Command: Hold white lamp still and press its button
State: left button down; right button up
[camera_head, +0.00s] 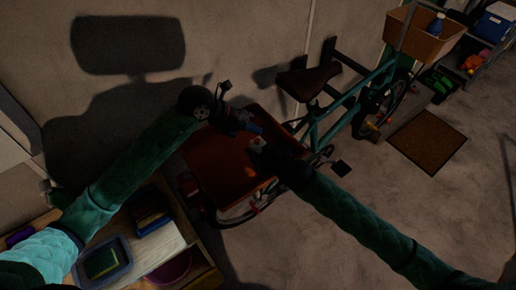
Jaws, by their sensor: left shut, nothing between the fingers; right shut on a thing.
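A small whitish thing (258,144), which looks like part of the white lamp, shows at the tip of my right gripper (268,150). My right gripper is shut on it, above a red-brown surface. My dark hand hides much of it, and I cannot make out the button. My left gripper (250,127) is shut and empty, just above and slightly left of the whitish thing. A small gap seems to lie between them, but dim light makes contact hard to judge.
The red-brown surface (213,172) lies below both hands. A teal bicycle (345,101) with a basket (424,40) stands behind to the right. A wooden table (166,247) at lower left bears a blue tray (121,268). A brown mat (428,139) lies on open floor.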

aim_at(253, 144)
pick_arm(q)
notch_tip(253, 144, up, 5)
jog(key=shift+f, duration=0.2)
dwell(0.3)
pick_arm(e)
jog(key=o, duration=1.1)
